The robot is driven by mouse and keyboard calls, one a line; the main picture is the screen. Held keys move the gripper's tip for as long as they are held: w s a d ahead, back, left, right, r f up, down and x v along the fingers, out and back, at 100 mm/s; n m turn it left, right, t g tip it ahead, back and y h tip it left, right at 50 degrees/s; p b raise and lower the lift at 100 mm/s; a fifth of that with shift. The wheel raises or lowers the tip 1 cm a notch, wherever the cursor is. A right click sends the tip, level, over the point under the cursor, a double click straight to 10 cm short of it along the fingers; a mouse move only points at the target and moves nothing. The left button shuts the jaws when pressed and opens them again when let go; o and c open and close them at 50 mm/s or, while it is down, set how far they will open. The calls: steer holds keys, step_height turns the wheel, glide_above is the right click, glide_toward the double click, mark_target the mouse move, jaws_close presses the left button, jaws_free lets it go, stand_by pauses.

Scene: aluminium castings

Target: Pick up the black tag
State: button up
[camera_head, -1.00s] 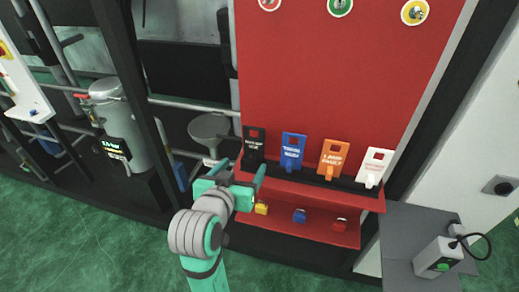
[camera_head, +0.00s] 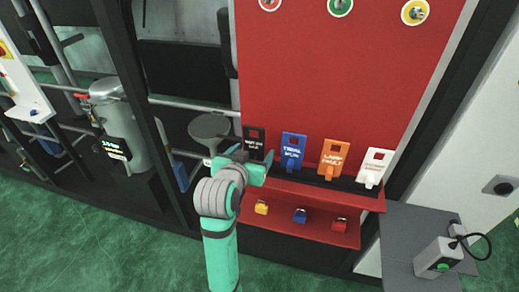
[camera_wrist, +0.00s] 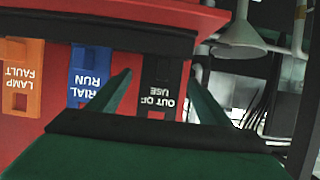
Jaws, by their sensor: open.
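The black tag (camera_head: 254,139) stands upright at the left end of the row on the red board's upper shelf. It also shows in the wrist view (camera_wrist: 160,92), with white "OUT OF USE" lettering, between my two fingers. My gripper (camera_head: 256,164) is open, just in front of and below the tag in the head view. In the wrist view my gripper (camera_wrist: 158,92) has one finger on each side of the tag. I cannot tell whether either finger touches it. The tag's lower part is partly hidden in the head view.
Beside it stand a blue tag (camera_head: 292,149), an orange tag (camera_head: 333,157) and a white tag (camera_head: 374,166). Small yellow, blue and red padlocks sit on the lower red shelf (camera_head: 285,222). A grey funnel-shaped part (camera_head: 208,127) is to the left.

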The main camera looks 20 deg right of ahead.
steer(key=shift+x, duration=0.9)
steer(key=c, duration=1.1)
steer(key=shift+c, duration=0.2)
